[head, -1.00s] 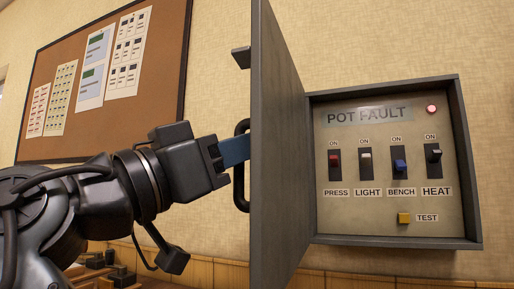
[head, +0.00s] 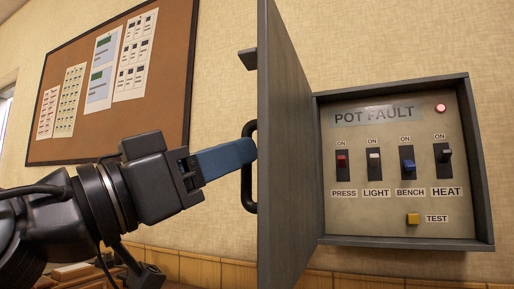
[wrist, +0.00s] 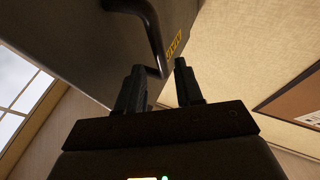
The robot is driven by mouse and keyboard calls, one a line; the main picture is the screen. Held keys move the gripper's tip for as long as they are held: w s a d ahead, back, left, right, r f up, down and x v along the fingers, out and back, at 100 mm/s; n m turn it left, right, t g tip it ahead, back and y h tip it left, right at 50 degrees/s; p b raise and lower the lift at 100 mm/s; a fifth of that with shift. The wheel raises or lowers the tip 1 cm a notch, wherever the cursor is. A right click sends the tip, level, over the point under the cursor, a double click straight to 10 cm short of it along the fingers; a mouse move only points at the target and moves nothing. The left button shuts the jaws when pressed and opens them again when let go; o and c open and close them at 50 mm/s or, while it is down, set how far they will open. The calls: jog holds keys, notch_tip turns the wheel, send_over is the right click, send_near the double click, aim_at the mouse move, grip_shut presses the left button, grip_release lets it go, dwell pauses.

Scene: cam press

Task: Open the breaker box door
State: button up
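The breaker box (head: 482,170) is on the wall, and its grey door (head: 285,150) stands swung out wide on the left side, leaving the switches in plain view. The black door handle (head: 247,190) is on the door's outer face; it also shows in the wrist view (wrist: 151,35). My gripper (head: 252,150) is left of the door, with a blue finger overlapping the handle's upper part in the head view. In the wrist view its two fingers (wrist: 160,75) are apart, with the handle's lower end appearing between or just beyond the tips. I cannot tell whether they touch it.
Inside the box are several switches, a yellow TEST button (head: 413,218) and a lit red lamp (head: 440,108). A corkboard (head: 75,130) with papers hangs on the wall at left. A latch tab (head: 248,59) juts from the door's edge.

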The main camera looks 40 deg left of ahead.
jog(key=shift+v, duration=1.9)
